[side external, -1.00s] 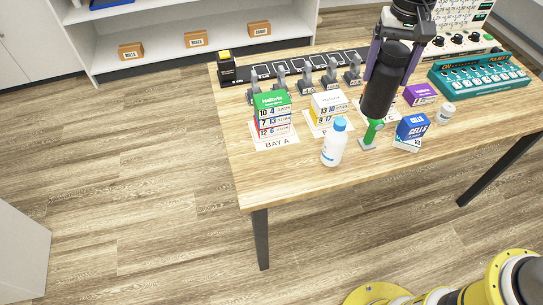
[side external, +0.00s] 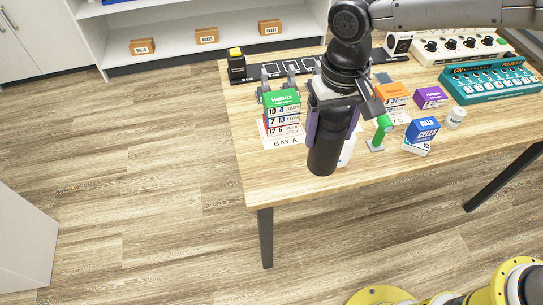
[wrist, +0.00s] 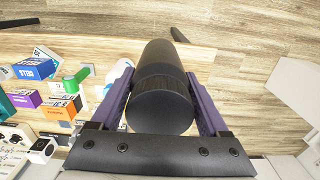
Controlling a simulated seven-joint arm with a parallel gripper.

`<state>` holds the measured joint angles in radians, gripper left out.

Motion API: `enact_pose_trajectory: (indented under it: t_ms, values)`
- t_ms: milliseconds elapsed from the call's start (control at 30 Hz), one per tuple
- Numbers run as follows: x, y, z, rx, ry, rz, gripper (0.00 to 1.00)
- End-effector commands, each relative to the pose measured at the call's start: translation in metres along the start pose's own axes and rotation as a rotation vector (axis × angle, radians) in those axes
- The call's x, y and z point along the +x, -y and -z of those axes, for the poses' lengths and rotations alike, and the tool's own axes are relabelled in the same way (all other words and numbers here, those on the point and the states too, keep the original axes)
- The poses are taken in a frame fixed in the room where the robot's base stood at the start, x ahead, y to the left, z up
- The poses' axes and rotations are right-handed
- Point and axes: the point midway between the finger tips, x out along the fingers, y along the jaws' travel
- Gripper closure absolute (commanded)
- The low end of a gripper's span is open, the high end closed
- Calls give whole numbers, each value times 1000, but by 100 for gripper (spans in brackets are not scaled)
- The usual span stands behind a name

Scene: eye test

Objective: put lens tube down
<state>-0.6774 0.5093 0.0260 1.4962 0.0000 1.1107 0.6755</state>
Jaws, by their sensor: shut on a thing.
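The lens tube (side external: 323,152) is a thick black cylinder. My gripper (side external: 332,118) is shut on it, with one purple finger on each side. In the side external view it hangs about upright over the front part of the wooden table (side external: 275,180). I cannot tell the gap between its lower end and the tabletop. In the wrist view the lens tube (wrist: 160,78) sits between the two fingers of my gripper (wrist: 162,98) and points away from the camera.
A white bottle (side external: 348,150) is mostly hidden behind the tube. A green-headed stand (side external: 382,130) and a blue box (side external: 422,132) stand right of it. Stacked boxes (side external: 282,112) stand left, at Bay A. The front left tabletop is clear.

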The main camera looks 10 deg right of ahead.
Motion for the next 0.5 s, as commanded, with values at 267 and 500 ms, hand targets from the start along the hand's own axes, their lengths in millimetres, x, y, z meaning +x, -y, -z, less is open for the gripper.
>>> enact_pose_trajectory:
  t_ms: [267, 500]
  values:
    - [22, 30, 38, 1, -2, 1, 86]
    - [41, 55, 69, 1, -1, 1, 86]
